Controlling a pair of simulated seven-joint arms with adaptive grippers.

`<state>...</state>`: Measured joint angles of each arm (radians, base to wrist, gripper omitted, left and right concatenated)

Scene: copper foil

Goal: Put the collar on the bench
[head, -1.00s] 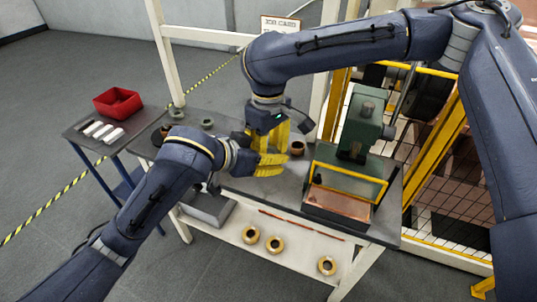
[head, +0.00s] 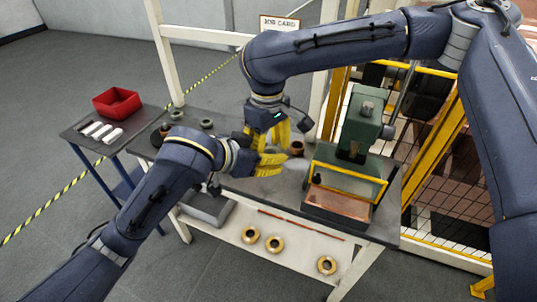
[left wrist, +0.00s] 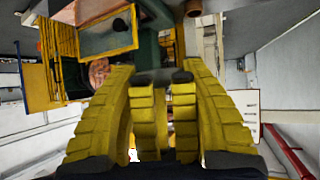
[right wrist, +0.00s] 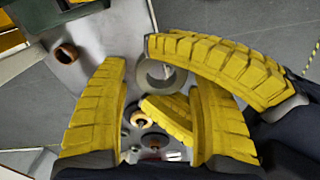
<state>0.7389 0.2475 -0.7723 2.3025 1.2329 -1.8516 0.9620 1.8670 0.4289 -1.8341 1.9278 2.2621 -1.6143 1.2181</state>
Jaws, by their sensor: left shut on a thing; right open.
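The collar looks to be the grey ring (right wrist: 142,76) in the right wrist view. It sits between the fingertips of my left gripper (head: 276,164), which is shut on it and reaches in from the left above the bench (head: 238,184). In the head view the ring is hard to make out. My right gripper (head: 268,148) points down right beside the left one. Its fingers (right wrist: 160,110) stand apart on either side of the left fingers, so it is open. I cannot tell whether any right finger touches the ring.
A brown ring (head: 297,148) stands on the bench behind the grippers. A green press (head: 352,140) with a yellow-framed guard is at right. More rings (head: 206,124) lie at the bench's left. Brass rings (head: 274,244) lie on the lower shelf. A side table holds a red bin (head: 117,102).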

